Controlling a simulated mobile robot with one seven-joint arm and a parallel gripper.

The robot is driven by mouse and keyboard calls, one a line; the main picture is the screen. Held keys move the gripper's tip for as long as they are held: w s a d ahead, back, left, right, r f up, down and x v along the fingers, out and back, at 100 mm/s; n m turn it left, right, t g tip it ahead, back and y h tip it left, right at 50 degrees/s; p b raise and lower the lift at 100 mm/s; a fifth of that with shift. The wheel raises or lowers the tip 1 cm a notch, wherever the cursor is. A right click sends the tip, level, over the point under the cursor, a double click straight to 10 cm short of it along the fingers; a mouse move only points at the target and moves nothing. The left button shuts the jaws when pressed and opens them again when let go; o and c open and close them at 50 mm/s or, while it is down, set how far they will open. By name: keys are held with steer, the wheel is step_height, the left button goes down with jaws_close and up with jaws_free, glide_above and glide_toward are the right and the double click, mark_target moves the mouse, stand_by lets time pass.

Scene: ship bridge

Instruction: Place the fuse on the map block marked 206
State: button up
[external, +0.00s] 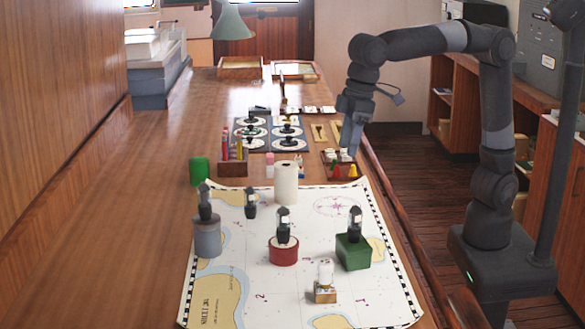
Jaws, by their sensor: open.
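A chart (315,262) lies on the long wooden table with several blocks on it. They are a grey cylinder (207,240), a red cylinder (284,252) and a green block (353,253), each with a dark piece on top, and a tall white cylinder (286,185). A small wooden block (325,294) carries a pale upright piece (325,270). No number 206 is readable, and I cannot tell for certain which piece is the fuse. My gripper (349,145) is open and points down above a small tray at the table's right edge, beyond the chart.
The small tray (331,174) holds red, yellow and white pieces. Another dark piece (250,204) stands on the chart. The table's left side is clear.

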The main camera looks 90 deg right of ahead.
steer(key=s+d+f+t, duration=0.1)
steer(key=s+d+f, duration=0.2)
steer(key=s+d, duration=0.3)
steer(key=s+d+f+m+t, duration=0.1)
steer(key=s+d+f, duration=0.2)
steer(key=s+d, duration=0.4)
steer(key=s+d+f+t, duration=0.1)
steer(key=s+d+f, duration=0.2)
steer(key=s+d, duration=0.3)
steer(key=s, duration=0.4)
steer(key=shift+s+d+f+t+h, duration=0.2)
steer(key=shift+d+f+t+h, duration=0.1)
steer(key=shift+h, duration=0.1)
steer(key=shift+r, duration=0.1)
